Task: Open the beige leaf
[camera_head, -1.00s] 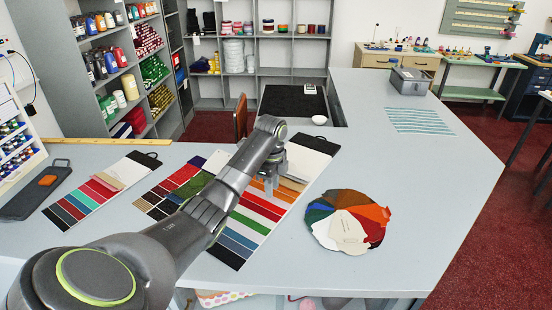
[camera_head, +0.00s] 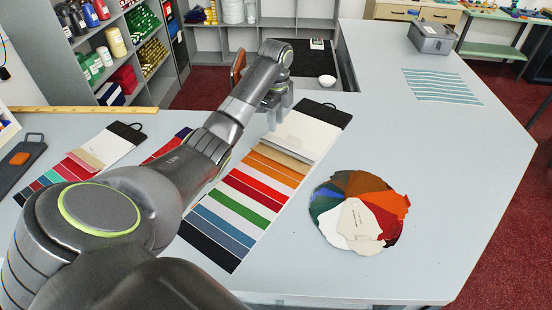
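A long swatch card with a black handled top end (camera_head: 327,112) lies slanting on the counter. Its upper part shows a wide whitish leaf (camera_head: 308,133). Below that leaf is a narrow beige leaf (camera_head: 284,163), then orange, red, white, green, blue and black strips. My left gripper (camera_head: 272,124) is beside the upper left edge of the whitish leaf, pointing down. It seems empty; its finger gap is too small to judge, and contact with the card cannot be told. My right gripper is not in view.
A fan of coloured swatches (camera_head: 358,212) lies right of the card. Another swatch card (camera_head: 96,157) lies at the left, and one more is partly behind my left arm.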

